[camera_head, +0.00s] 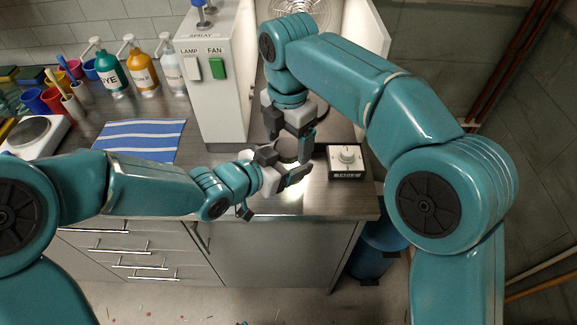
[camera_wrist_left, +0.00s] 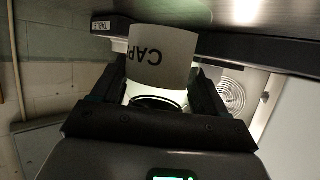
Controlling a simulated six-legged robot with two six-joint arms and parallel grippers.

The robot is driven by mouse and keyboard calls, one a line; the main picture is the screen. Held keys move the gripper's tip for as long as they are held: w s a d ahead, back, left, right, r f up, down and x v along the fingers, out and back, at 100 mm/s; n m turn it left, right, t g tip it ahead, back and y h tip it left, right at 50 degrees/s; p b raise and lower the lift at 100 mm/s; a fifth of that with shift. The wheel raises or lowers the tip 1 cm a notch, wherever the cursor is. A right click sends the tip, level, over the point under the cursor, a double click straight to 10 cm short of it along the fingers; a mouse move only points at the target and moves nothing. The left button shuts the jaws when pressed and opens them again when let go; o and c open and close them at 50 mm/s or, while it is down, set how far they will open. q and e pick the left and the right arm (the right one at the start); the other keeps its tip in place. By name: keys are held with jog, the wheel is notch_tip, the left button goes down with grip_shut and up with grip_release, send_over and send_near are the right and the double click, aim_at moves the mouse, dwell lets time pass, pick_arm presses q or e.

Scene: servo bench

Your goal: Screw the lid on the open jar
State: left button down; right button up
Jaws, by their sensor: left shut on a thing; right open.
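My left gripper (camera_head: 290,163) reaches in from the left over the bench and is shut on the jar. In the left wrist view the jar (camera_wrist_left: 165,48) is a pale grey cylinder with "CAP" upside down in the picture, between the two dark fingers. A dark ring at its near end looks like its mouth. In the head view the jar is mostly hidden by both grippers. My right gripper (camera_head: 296,143) points down right over the left gripper, its fingers open and close to the jar. I cannot make out a separate lid.
A small black-edged box with a knob (camera_head: 347,156) stands right of the grippers. Behind is a white hood with lamp (camera_head: 191,67) and fan (camera_head: 217,67) switches. A striped cloth (camera_head: 140,140), pump bottles (camera_head: 142,74) and cups (camera_head: 52,99) are on the left. The bench front edge is near.

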jog(key=shift+f, duration=0.2)
jog(key=c, duration=1.1)
jog(key=shift+m, duration=0.9)
jog(key=o, duration=1.3)
jog(key=shift+c, duration=0.2)
